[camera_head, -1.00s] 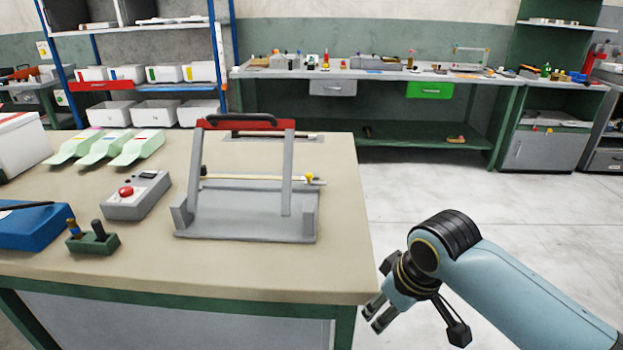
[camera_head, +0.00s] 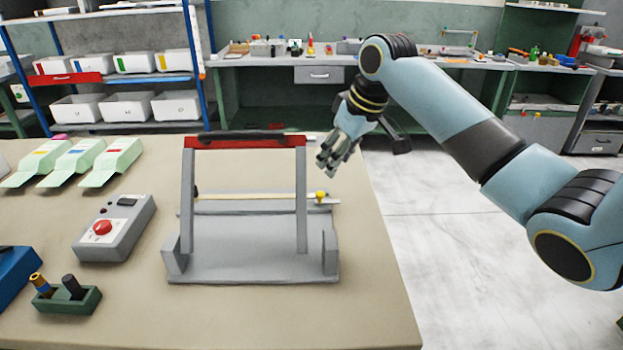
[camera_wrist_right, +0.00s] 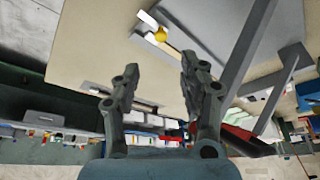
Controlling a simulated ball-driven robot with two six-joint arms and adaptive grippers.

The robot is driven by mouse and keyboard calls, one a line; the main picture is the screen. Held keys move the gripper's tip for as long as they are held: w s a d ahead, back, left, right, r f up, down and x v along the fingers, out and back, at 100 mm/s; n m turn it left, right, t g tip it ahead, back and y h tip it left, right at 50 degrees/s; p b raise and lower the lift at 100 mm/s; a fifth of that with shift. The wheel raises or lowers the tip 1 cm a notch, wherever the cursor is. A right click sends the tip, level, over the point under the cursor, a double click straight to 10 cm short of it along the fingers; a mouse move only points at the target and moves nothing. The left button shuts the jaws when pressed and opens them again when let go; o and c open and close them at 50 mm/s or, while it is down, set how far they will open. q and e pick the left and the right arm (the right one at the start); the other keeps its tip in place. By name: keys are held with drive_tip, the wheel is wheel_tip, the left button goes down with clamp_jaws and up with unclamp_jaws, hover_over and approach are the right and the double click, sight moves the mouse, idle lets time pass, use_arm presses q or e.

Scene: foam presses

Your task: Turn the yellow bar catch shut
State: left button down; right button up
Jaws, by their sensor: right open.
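The yellow catch (camera_head: 321,196) is a small yellow knob near the right end of a thin pale bar (camera_head: 250,197) across the grey foam press (camera_head: 250,262). The press's grey frame stands raised, with a red crossbar (camera_head: 220,142) on top. My right gripper (camera_head: 328,166) is above and behind the catch, pointing down to the left, open and empty. In the right wrist view, the yellow catch (camera_wrist_right: 160,34) shows beyond the open fingers (camera_wrist_right: 157,88), apart from them. My left gripper is not in view.
Left of the press are a grey control box (camera_head: 115,230) with a red button, a green block (camera_head: 66,297) with two pegs, and green trays (camera_head: 110,160). The table (camera_head: 370,310) is clear to the right and in front of the press.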

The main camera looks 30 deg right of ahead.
hover_over(321, 193)
drive_tip(key=s, duration=0.3)
wheel_tip(321, 193, down, 5)
drive_tip(key=w+f, duration=0.2)
drive_tip(key=f, duration=0.1)
drive_tip(key=shift+w+f, duration=0.1)
drive_tip(key=shift+f, duration=0.25)
drive_tip(key=shift+w+f, duration=0.1)
drive_tip(key=shift+f, duration=0.25)
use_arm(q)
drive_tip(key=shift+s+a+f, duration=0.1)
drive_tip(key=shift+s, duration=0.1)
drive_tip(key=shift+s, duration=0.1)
use_arm(e)
drive_tip(key=shift+c, duration=0.4)
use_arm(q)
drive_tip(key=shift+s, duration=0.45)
use_arm(e)
clamp_jaws()
